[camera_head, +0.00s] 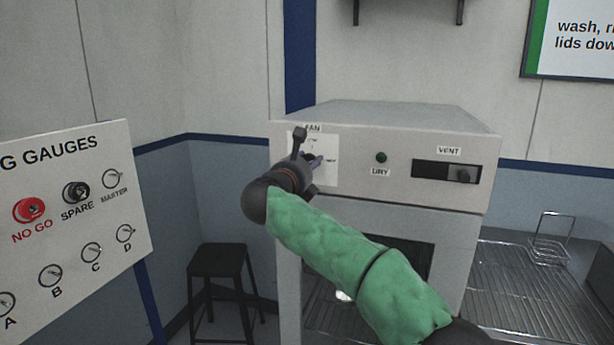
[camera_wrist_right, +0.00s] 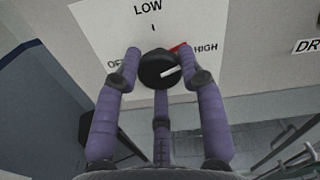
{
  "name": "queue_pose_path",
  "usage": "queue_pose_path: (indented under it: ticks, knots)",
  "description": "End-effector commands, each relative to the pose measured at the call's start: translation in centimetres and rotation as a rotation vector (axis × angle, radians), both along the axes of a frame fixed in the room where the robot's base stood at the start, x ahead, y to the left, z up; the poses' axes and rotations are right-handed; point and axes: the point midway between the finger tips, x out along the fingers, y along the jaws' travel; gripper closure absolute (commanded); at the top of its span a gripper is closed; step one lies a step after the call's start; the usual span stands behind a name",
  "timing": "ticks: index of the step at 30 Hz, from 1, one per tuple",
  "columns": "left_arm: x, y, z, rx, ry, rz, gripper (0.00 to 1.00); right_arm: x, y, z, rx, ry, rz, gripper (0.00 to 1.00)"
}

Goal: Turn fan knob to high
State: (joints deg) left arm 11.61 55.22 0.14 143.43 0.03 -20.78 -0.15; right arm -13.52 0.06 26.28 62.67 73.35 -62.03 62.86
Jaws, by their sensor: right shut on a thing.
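The fan knob (camera_wrist_right: 158,70) is a round black knob on a white label plate (camera_wrist_right: 98,22) marked LOW at the top, HIGH at the right and a partly hidden OFF at the left. Its white pointer line lies toward the right, roughly on the HIGH side. My right gripper (camera_wrist_right: 160,62) has its purple fingers around the knob and is shut on it. In the head view the right gripper (camera_head: 313,160) is at the panel below the FAN sign, and the knob is largely hidden. A red patch (camera_wrist_right: 178,47) shows beside the knob. My left gripper is not in view.
The grey cabinet (camera_head: 390,112) also carries a green DRY button (camera_head: 381,157) and a VENT slider (camera_head: 447,172). A gauge board (camera_head: 85,150) stands at the left, with a dark stool (camera_head: 218,262) behind. A wire rack surface (camera_head: 520,290) lies at the right.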

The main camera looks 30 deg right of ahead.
Motion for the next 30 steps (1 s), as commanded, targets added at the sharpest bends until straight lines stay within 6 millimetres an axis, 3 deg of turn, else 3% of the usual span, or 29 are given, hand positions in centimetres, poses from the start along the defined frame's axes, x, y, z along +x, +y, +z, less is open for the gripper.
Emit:
queue_pose_path:
  ticks: [3,12,30]
  knots:
    - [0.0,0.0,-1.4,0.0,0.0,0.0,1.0,0.1,0.1,-0.6,0.065,-0.072,0.001,0.93]
    - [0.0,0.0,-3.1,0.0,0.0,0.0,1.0,0.1,0.1,-0.5,0.187,-0.214,0.001,0.93]
    - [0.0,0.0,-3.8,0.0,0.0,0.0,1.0,0.1,0.1,-0.3,0.25,-0.286,0.001,0.93]
